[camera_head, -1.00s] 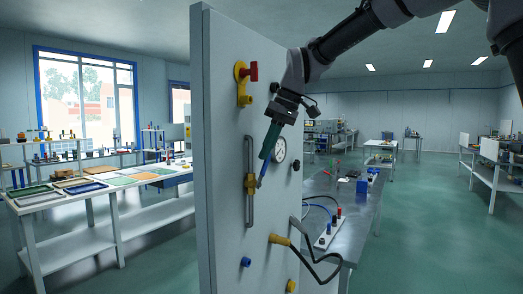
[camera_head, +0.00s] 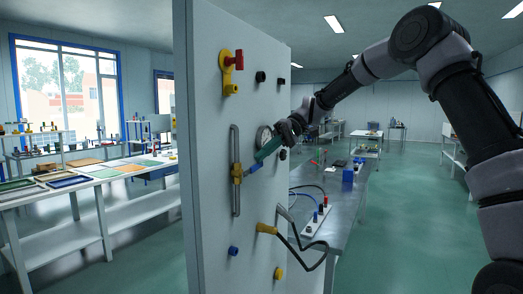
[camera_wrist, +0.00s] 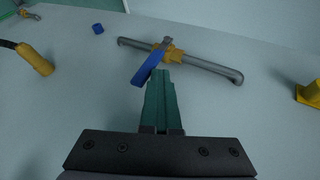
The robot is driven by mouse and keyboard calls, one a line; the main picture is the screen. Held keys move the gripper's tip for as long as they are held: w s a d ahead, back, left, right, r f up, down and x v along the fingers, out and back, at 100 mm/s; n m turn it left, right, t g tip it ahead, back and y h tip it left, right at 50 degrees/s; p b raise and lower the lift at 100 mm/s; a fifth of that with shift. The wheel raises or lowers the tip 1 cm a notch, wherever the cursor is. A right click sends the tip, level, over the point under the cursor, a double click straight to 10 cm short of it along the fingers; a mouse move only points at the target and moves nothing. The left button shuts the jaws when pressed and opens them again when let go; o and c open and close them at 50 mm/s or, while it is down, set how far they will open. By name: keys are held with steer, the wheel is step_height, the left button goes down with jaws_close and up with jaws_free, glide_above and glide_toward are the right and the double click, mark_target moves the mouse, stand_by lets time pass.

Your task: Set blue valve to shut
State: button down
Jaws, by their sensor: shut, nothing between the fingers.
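The blue valve has a yellow body (camera_head: 237,174) on a grey upright pipe (camera_head: 235,205) fixed to the white panel. Its blue handle (camera_head: 251,170) points right and slightly up, across the pipe line. In the wrist view the handle (camera_wrist: 147,66) lies slantwise to the pipe (camera_wrist: 213,69), from the yellow body (camera_wrist: 174,56) toward the lower left. My gripper (camera_head: 260,158) has teal fingers, shut and empty. In the wrist view the fingertips (camera_wrist: 160,74) are right beside the handle; I cannot tell whether they touch it.
A red-handled valve (camera_head: 238,61) sits above on the panel. A gauge (camera_head: 264,136) is behind my gripper. A yellow plug (camera_head: 266,229) with a black cable, a blue knob (camera_head: 233,251) and a yellow knob (camera_head: 279,273) are below. A metal bench (camera_head: 345,205) stands beyond.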

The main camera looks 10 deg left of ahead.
steer(key=shift+w+f+g, duration=0.15)
steer(key=shift+f+g, duration=0.2)
steer(key=shift+g, duration=0.05)
steer(key=shift+y, duration=0.3)
